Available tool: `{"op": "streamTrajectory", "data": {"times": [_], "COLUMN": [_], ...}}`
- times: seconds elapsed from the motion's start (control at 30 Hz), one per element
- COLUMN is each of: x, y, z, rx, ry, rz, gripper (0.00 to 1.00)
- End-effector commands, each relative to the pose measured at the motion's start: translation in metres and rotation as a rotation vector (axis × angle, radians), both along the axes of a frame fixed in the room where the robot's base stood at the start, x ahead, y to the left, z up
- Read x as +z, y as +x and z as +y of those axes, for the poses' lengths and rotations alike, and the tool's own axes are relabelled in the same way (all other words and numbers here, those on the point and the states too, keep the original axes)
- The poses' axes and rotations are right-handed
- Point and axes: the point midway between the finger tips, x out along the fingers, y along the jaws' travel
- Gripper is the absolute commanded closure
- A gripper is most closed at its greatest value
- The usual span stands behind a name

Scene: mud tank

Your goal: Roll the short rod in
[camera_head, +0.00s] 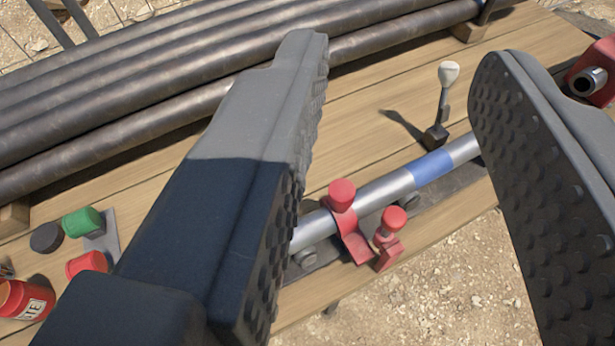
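The short rod (390,187) is a silver metal bar with a blue band (430,169). It lies along the front part of the wooden bench, on a dark rail with rollers. A red clamp (352,238) with red knobs sits at the rod near its left visible part. My gripper (395,75) is open, with its two dark, studded fingers wide apart. The rod shows in the gap between the fingers and runs behind both of them. I cannot tell how high the fingers are above the rod. Both rod ends are hidden.
Several long dark pipes (150,75) lie along the back of the wooden bench (375,110). A lever with a pale knob (448,75) stands behind the rod. A red fitting (598,72) is at the right. Green (82,221), red and black caps and a red can (25,300) are at the left.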

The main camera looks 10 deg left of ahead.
Motion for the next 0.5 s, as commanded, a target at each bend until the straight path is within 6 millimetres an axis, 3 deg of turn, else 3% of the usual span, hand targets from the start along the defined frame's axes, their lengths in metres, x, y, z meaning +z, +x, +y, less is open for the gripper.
{"op": "streamTrajectory", "data": {"times": [0.23,0.3,0.5], "x": [0.000,0.000,0.002], "y": [0.000,0.000,0.020], "z": [0.000,0.000,0.002], "rx": [0.000,0.000,-0.028], "ry": [0.000,0.001,0.076], "rz": [0.000,0.002,0.065], "gripper": [0.64,0.47,0.46]}}
